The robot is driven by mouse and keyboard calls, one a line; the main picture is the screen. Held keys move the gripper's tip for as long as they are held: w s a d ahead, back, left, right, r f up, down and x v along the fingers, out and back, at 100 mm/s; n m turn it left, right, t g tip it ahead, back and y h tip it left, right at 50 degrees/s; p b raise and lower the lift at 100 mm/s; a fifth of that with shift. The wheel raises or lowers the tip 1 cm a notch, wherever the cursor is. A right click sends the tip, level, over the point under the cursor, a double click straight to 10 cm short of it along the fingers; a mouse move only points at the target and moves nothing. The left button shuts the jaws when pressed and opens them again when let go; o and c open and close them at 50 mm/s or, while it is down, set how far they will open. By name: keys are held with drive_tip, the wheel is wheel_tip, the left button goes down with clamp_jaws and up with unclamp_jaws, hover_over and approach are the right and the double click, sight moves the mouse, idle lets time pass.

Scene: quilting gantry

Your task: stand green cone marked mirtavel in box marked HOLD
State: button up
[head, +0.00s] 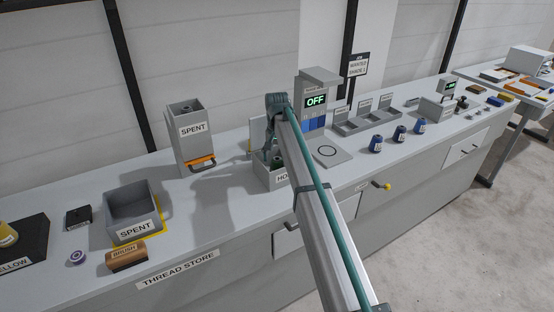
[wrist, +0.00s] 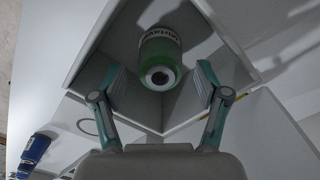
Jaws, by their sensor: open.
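The green cone (wrist: 160,52) is inside the grey box in the wrist view, with its holed end facing the camera and a white label band, only partly readable, on its side. Its base is hidden, so I cannot tell whether it touches the floor of the box. The box (head: 270,181) shows "HO" on its front in the head view; my arm covers the rest of the label. My gripper (wrist: 160,78) is open, with one finger on each side of the cone and visible gaps between. In the head view my gripper (head: 273,152) is over the box.
A unit reading OFF (head: 316,100) stands behind the box, with a ringed plate (head: 328,152) to its right. Several blue spools (head: 376,144) stand further right. A tall SPENT holder (head: 187,140) and a SPENT bin (head: 134,212) are to the left. Bench between is mostly clear.

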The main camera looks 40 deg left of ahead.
sight(277, 158)
wheel_tip(277, 158, up, 12)
drive_tip(key=b, duration=0.2)
drive_tip(key=shift+f, duration=0.1)
idle(0.4)
